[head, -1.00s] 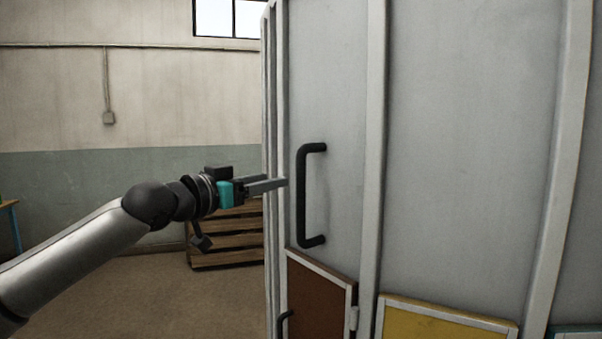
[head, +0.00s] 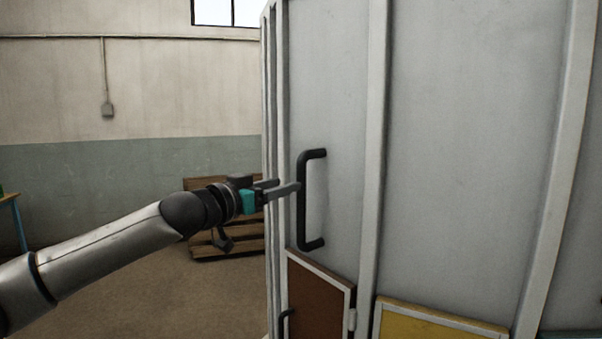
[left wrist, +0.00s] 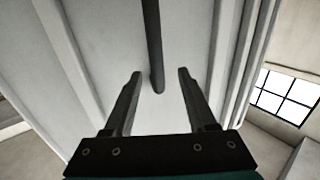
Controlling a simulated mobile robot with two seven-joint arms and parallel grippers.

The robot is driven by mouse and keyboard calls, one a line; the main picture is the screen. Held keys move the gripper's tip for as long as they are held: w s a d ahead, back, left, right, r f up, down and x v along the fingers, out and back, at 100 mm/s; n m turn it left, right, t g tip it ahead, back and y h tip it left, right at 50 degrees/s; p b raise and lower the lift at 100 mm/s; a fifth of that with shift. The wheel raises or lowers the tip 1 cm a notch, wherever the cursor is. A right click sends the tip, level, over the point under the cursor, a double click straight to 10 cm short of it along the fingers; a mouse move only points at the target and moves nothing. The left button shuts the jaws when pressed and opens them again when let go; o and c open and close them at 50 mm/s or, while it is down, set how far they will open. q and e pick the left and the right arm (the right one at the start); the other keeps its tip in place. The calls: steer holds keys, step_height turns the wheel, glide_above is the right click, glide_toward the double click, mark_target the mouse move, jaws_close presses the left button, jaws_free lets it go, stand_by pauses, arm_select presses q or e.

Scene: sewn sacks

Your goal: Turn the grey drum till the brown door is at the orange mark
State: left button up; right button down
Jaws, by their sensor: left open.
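The grey drum (head: 460,150) fills the right of the head view, with pale upright ribs. A black bar handle (head: 303,200) stands upright on its panel. The brown door (head: 318,300) is below the handle, with a white frame and its own small black handle. My left gripper (head: 286,187) is open, its fingertips at the black bar handle. In the left wrist view the bar (left wrist: 154,45) ends between the two open fingers (left wrist: 158,75); I cannot tell whether they touch it. The orange mark does not show. My right gripper is not in view.
A yellow door (head: 435,322) is on the drum right of the brown one. A wooden slatted pallet or rack (head: 235,245) stands behind my left arm by the wall. A blue-legged table (head: 14,215) is at the far left. The floor between is clear.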

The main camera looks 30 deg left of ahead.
mark_target(298, 179)
arm_select(q)
steer(key=shift+w+d+r+p, duration=0.25)
steer(key=shift+w+d+p, duration=0.05)
steer(key=shift+w+p, duration=0.3)
steer(key=shift+w, duration=0.35)
steer(key=shift+w+d+p, duration=0.2)
steer(key=shift+w+p, duration=0.75)
steer(key=shift+w, duration=0.25)
steer(key=shift+w+d+f+p, duration=0.1)
steer(key=shift+w+f+p, duration=0.1)
steer(key=shift+w, duration=0.3)
steer(key=shift+w+d+f+p, duration=0.1)
steer(key=shift+w+p, duration=0.1)
steer(key=shift+w, duration=0.3)
jaws_close()
